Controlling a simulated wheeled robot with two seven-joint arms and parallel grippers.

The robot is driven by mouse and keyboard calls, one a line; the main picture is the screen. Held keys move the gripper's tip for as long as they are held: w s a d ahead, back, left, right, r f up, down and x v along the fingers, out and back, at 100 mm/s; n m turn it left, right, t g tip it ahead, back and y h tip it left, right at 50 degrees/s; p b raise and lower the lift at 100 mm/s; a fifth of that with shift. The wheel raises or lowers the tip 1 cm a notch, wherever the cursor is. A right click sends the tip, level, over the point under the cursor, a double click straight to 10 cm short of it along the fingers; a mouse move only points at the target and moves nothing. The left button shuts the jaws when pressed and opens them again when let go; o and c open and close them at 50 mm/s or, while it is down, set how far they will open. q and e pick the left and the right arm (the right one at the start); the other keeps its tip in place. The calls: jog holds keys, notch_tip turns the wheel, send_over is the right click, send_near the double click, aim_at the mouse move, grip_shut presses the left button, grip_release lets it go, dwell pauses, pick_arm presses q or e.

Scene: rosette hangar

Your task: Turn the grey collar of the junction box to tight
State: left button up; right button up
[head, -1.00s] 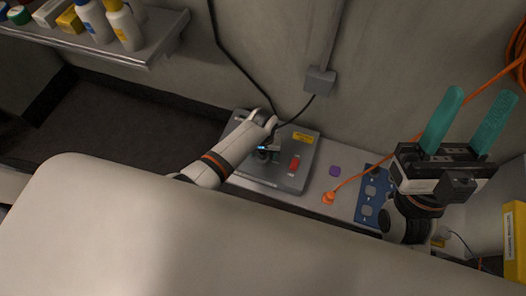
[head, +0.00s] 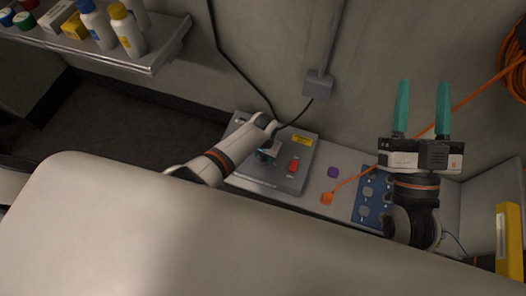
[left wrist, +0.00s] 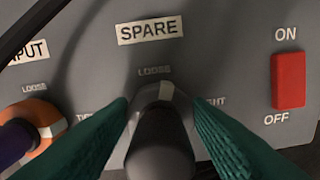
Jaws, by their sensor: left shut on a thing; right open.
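The grey junction box (head: 252,178) lies on the bench by the wall. In the left wrist view its face shows a SPARE label. Below that is the grey collar (left wrist: 152,97) around a dark plug (left wrist: 160,145). A pale mark on the collar points near LOOSE, slightly to its right. TIGHT lettering at both sides is partly covered by my fingers. My left gripper (head: 268,154) is over the box, and its teal fingers (left wrist: 160,112) are shut on the grey collar from both sides. My right gripper (head: 422,100) is open, empty and raised above the bench at the right.
An orange collar (left wrist: 44,118) with a purple plug sits under INPUT, close to the left finger. A red ON/OFF switch (left wrist: 289,80) is at the right. A black cable runs from the wall to the box. A blue panel (head: 373,190) and orange cable lie to the right.

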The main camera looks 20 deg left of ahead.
pick_arm(q)
jog(key=m+p, duration=0.2)
jog(key=m, duration=0.3)
jog(key=shift+d+m, duration=0.1)
jog(key=shift+m, duration=0.7)
jog(key=m, duration=0.3)
jog(key=shift+s+m+p, duration=0.1)
jog(key=shift+m+p, duration=0.2)
jog(key=shift+d+m, duration=0.1)
jog(key=shift+m, duration=1.9)
pick_arm(e)
notch_tip(320, 180, down, 12)
jog(key=d+g+h, duration=0.1)
jog(key=g+h, duration=0.2)
jog(key=g, duration=0.5)
jog(key=shift+w+d+r+g, duration=0.15)
jog(key=shift+w+d+g, duration=0.2)
jog(key=shift+w+g, duration=0.05)
pick_arm(q)
jog(key=shift+s, duration=0.1)
jog(key=o, duration=1)
